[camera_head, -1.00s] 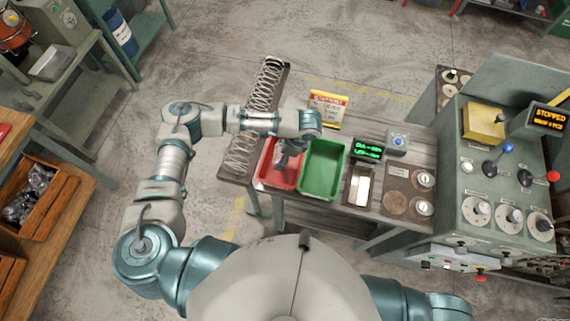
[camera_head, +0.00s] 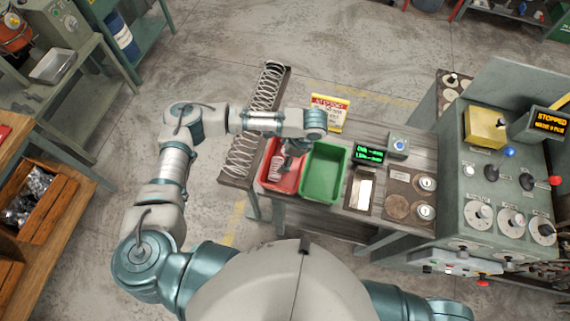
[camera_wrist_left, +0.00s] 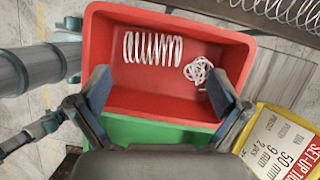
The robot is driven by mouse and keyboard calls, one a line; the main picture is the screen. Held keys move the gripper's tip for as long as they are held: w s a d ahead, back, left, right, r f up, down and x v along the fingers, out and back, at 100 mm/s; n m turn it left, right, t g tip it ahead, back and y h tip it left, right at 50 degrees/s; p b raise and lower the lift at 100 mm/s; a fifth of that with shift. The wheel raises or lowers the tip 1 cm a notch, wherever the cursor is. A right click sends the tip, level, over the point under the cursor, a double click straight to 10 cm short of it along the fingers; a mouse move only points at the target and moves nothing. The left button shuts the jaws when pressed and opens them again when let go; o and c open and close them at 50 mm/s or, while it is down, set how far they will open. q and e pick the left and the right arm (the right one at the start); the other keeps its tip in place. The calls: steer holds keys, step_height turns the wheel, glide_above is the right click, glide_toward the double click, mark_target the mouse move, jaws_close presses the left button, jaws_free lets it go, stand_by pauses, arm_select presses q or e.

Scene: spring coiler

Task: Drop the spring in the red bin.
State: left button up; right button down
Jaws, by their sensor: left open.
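The red bin (camera_head: 270,183) stands on the bench, and its red wall fills the upper middle of the left wrist view (camera_wrist_left: 150,95). A pale coil spring (camera_wrist_left: 152,48) shows inside the bin's outline, apart from my fingers; I cannot tell if it rests on the floor of the bin. A tangled pale coil (camera_wrist_left: 198,71) is beside it. My left gripper (camera_head: 290,165) is over the red bin, with its fingers (camera_wrist_left: 158,90) spread wide and nothing between them. My right gripper is out of view.
A green bin (camera_head: 324,172) adjoins the red one on the right. A rack of long coils (camera_head: 265,85) runs along the left. A yellow and white sign (camera_head: 330,112) stands behind the bins. Scale, displays and a lever console (camera_head: 500,190) are to the right.

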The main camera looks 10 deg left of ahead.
arm_select(q)
steer(key=v, duration=0.9)
